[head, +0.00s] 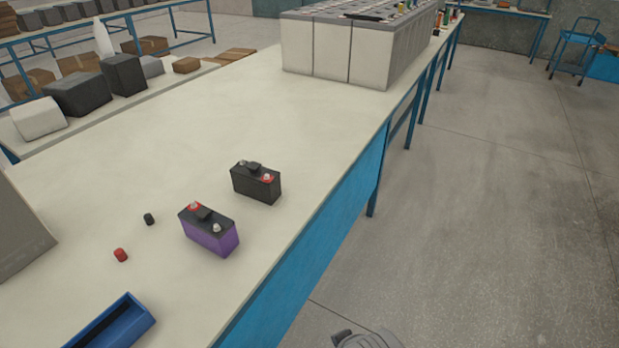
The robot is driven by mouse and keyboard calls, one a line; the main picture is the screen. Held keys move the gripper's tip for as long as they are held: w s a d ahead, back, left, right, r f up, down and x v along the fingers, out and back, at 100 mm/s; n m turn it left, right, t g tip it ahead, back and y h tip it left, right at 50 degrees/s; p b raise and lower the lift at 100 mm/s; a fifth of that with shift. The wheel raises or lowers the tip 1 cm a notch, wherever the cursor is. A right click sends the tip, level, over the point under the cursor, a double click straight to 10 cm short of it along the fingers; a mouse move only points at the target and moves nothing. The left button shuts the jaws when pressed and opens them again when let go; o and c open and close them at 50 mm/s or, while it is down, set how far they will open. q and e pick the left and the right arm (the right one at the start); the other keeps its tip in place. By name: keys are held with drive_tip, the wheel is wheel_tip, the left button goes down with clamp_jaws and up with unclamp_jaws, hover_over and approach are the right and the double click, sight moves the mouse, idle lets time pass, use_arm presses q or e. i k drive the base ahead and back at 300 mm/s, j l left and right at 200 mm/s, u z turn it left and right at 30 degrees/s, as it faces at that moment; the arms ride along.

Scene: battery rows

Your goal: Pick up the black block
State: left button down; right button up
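A black block (255,184) shaped like a small battery stands upright on the cream table (200,130), near its right edge. It has two terminals on top, one with a red ring, and a small raised part between them. A purple block with a black top (209,232) stands just in front and to the left, apart from it.
A small black cap (149,219), a red cap (120,255) and a blue tray (118,325) lie nearby. A grey panel (20,235) is at the left edge. Large pale battery cases (345,52) stand farther back. Dark boxes (80,95) sit on another surface.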

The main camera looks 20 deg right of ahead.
sight(253, 181)
drive_tip(key=z, duration=0.45)
drive_tip(key=i+l, duration=0.7)
drive_tip(key=l, duration=0.25)
drive_tip(key=i+l+u, duration=0.2)
drive_tip(key=u, duration=0.15)
drive_tip(key=i+l+u, duration=0.1)
drive_tip(key=l+u, duration=0.3)
drive_tip(key=j, duration=0.1)
